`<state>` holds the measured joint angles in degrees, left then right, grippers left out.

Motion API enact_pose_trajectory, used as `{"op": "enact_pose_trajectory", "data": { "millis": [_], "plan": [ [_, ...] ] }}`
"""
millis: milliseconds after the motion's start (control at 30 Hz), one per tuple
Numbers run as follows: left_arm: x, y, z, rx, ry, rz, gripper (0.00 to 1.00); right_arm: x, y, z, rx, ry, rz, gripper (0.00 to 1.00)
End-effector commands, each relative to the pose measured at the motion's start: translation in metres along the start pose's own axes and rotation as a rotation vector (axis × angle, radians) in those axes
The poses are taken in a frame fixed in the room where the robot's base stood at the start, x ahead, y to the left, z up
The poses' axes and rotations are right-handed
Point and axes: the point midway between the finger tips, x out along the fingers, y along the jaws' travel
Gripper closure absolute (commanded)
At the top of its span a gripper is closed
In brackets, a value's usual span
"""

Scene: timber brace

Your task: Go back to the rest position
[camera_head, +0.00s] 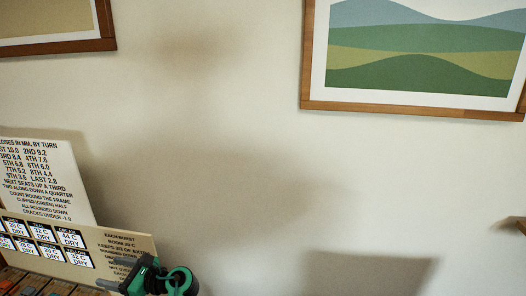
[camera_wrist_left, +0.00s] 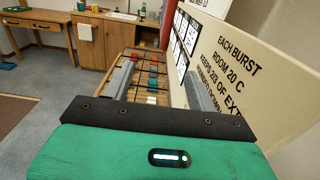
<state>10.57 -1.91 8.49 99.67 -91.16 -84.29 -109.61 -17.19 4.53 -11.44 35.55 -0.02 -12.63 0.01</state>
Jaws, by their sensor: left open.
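My left gripper (camera_head: 114,273) is at the bottom left of the head view, a green and black body with dark grey fingers pointing left. It is open, with its fingers in front of the lower cream board (camera_head: 135,245). In the left wrist view its two grey fingers (camera_wrist_left: 158,86) stand apart. I see nothing held between them. Behind them is a wooden rack (camera_wrist_left: 150,85) with several coloured pieces, partly hidden by the gripper. My right gripper is not in view.
A taller printed sign (camera_head: 40,180) stands behind the lower board. Framed pictures (camera_head: 415,104) hang on the cream wall (camera_head: 230,120). The left wrist view shows wooden cabinets (camera_wrist_left: 100,40), a table (camera_wrist_left: 15,105) and open grey floor (camera_wrist_left: 50,80).

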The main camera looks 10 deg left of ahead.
Motion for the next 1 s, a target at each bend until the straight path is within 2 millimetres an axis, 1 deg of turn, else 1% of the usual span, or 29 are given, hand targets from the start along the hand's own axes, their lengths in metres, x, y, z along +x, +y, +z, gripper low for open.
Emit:
{"op": "enact_pose_trajectory", "data": {
  "millis": [67, 167, 267, 300, 367, 500, 567, 667, 700, 800, 1000],
  "plan": [
    [-0.001, 0.004, -0.006, -0.037, 0.023, -0.012, 0.42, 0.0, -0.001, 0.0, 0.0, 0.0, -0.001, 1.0],
    [-0.004, 0.015, -0.024, -0.154, 0.099, -0.043, 0.42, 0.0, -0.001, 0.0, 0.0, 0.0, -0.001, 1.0],
    [-0.012, 0.032, -0.05, -0.336, 0.231, -0.078, 0.42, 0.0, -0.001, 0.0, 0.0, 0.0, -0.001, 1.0],
    [-0.017, 0.039, -0.061, -0.415, 0.295, -0.086, 0.42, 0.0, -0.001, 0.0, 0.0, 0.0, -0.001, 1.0],
    [-0.026, 0.051, -0.077, -0.532, 0.398, -0.09, 0.42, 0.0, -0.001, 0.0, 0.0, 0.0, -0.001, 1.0],
    [-0.056, 0.079, -0.11, -0.781, 0.649, -0.049, 0.42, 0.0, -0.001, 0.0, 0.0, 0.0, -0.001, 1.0],
    [-0.072, 0.092, -0.122, -0.876, 0.762, -0.009, 0.42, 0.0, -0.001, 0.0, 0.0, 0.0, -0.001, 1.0],
    [-0.102, 0.117, -0.138, -1.014, 0.951, 0.094, 0.42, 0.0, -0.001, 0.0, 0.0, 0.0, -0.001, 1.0],
    [-0.115, 0.128, -0.143, -1.06, 1.023, 0.145, 0.42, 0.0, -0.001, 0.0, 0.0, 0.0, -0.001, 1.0],
    [-0.145, 0.152, -0.151, -1.148, 1.177, 0.282, 0.42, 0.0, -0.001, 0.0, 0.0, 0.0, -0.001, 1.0],
    [-0.191, 0.19, -0.153, -1.229, 1.367, 0.532, 0.42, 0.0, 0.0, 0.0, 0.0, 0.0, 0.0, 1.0]
  ]
}}
